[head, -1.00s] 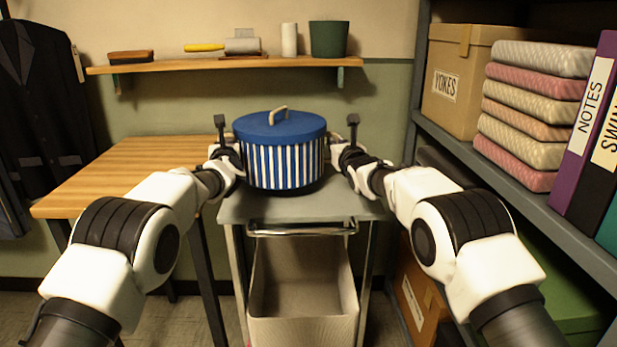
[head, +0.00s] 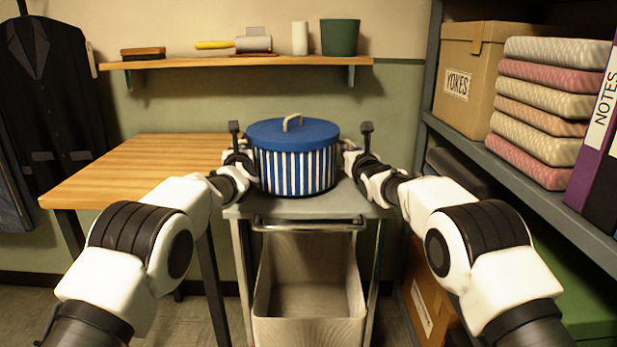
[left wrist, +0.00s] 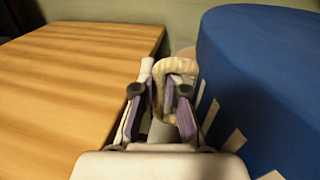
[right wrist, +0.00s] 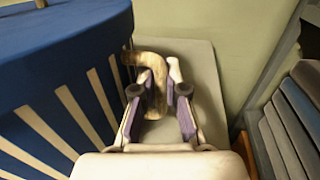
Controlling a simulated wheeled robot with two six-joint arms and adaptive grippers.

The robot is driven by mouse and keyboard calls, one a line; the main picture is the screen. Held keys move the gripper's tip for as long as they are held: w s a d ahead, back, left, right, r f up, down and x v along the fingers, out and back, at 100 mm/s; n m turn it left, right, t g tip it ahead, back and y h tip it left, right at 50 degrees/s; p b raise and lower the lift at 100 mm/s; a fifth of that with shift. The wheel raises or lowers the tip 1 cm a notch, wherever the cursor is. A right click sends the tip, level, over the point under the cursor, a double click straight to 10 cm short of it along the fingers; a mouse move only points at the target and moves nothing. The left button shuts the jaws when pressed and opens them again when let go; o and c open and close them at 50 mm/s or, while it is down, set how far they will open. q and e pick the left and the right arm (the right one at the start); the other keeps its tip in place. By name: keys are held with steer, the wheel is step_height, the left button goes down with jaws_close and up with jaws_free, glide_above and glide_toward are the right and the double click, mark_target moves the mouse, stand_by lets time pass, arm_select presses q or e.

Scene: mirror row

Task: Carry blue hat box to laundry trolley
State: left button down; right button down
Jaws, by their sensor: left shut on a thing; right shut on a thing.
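The blue hat box (head: 294,170) is round, with blue and white striped sides, a blue lid and a beige top handle. It is level over the grey top of the laundry trolley (head: 285,208); I cannot tell whether it touches. My left gripper (head: 246,160) is shut on the box's left side handle, a beige loop (left wrist: 178,66) in the left wrist view. My right gripper (head: 349,158) is shut on the right side handle, which shows in the right wrist view (right wrist: 155,68). The box hides the back of the trolley top.
A wooden table (head: 130,165) stands close left of the trolley. A grey shelf unit (head: 500,170) with a carton (head: 470,75) and folded cloths stands close on the right. A wall shelf (head: 240,62) with small items is behind. A jacket (head: 50,90) hangs at the left.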

arm_select(q)
steer(key=shift+f+b, duration=0.4)
steer(key=shift+f, duration=0.25)
arm_select(e)
steer(key=shift+f, duration=0.7)
arm_select(q)
steer(key=c, duration=1.6)
jaws_free()
steer(key=shift+f, duration=0.2)
steer(key=shift+c, duration=0.2)
arm_select(e)
steer(key=c, duration=1.6)
jaws_free()
steer(key=shift+f, duration=0.15)
steer(key=shift+c, duration=0.2)
arm_select(q)
steer(key=o, duration=0.4)
steer(key=shift+r, duration=0.2)
arm_select(e)
steer(key=o, duration=0.4)
steer(key=shift+r, duration=0.2)
